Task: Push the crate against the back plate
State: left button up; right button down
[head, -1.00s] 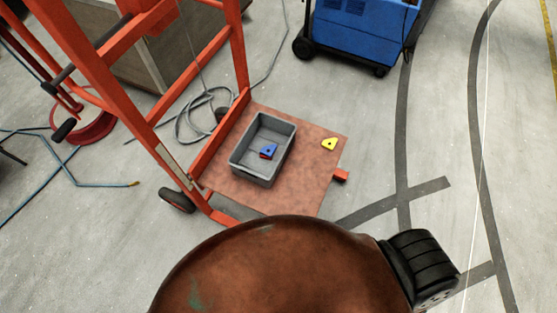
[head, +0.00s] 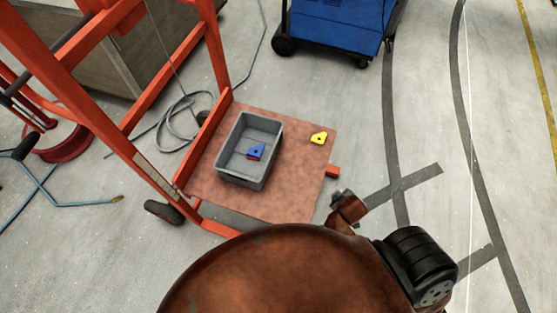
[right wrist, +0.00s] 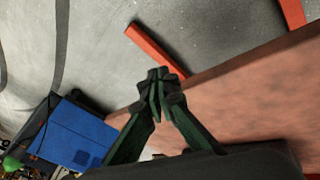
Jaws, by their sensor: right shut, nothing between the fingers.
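The grey crate (head: 230,182) stands on the reddish platform (head: 295,190) of an orange hand truck in the head view. A blue piece with a hole (head: 256,151) lies in it. The upright orange back plate (head: 208,135) runs along the platform's left edge, with a narrow strip of bare platform between it and the crate. My right gripper (right wrist: 160,82) is shut and empty in the right wrist view, beside the platform (right wrist: 265,90) and near an orange stub (right wrist: 154,48). The crate is not visible there. My left gripper is out of view.
A yellow piece (head: 319,138) lies on the platform right of the crate. A blue machine on wheels (head: 335,28) stands behind. Cables (head: 180,125) lie on the floor behind the frame. Floor right of the platform is open.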

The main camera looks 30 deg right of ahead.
jog(key=w+d+r+n+t+h, duration=0.15)
jog(key=w+r+n+t, duration=0.45)
jog(key=w+r, duration=0.65)
jog(key=w+a+r+n+t+y, duration=0.4)
jog(key=w+a+r+n+y, duration=0.45)
jog(key=n, duration=0.65)
jog(key=w+a+f+n+g+y, duration=0.2)
jog(key=a+f+n, duration=0.25)
jog(key=n, duration=0.55)
jog(key=n+g, duration=0.6)
jog(key=n, duration=0.4)
send_near(273, 161)
jog(key=s+d+r, duration=0.3)
jog(key=s+d, duration=0.1)
jog(key=s, duration=0.1)
jog(key=shift+h, duration=0.3)
jog(key=b+x, duration=0.3)
jog(key=x, duration=0.6)
jog(key=shift+w+a+f, duration=0.1)
jog(key=shift+a+f, duration=0.05)
jog(key=shift+a, duration=0.15)
jog(key=shift+w+a+r, duration=0.2)
jog(key=shift+w+a, duration=0.55)
jog(key=shift+w, duration=0.3)
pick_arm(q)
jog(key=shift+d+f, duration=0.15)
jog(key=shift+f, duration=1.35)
pick_arm(e)
jog(key=shift+w+a, duration=0.45)
